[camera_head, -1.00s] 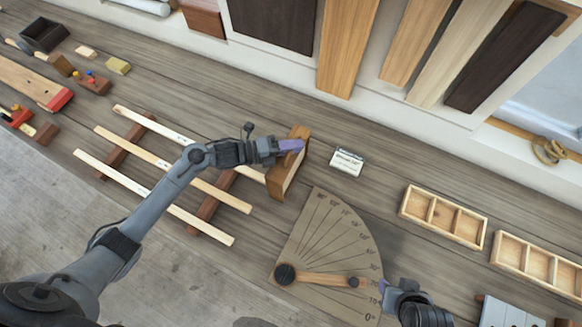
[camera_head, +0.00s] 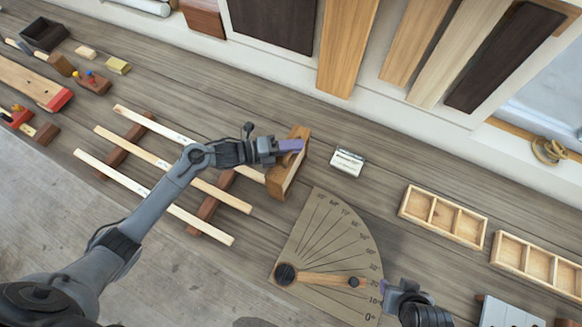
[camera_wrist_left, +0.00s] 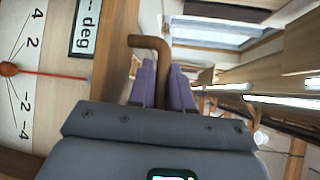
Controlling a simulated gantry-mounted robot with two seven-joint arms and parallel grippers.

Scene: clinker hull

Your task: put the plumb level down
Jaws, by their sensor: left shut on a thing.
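The plumb level (camera_head: 291,178) is a brown wooden block at the middle of the bench, beside the right ends of the pale slats. In the left wrist view its white dial face (camera_wrist_left: 22,105) shows a red needle, numbers and a small "-- deg" display. My left gripper (camera_head: 291,146) is over its top. In the left wrist view, the purple fingers (camera_wrist_left: 163,85) are shut on the level's bent brown handle (camera_wrist_left: 150,43). I cannot tell whether its base touches the bench. My right gripper (camera_head: 383,288) is by the board protractor's lower right edge; its jaw opening is unclear.
A board protractor (camera_head: 325,235) with a wooden pointer lies right of and below the level. A small white card (camera_head: 347,162) stands just right of it. Pale slats (camera_head: 170,165) on brown bars lie to the left. Divided wooden trays (camera_head: 443,216) are at right.

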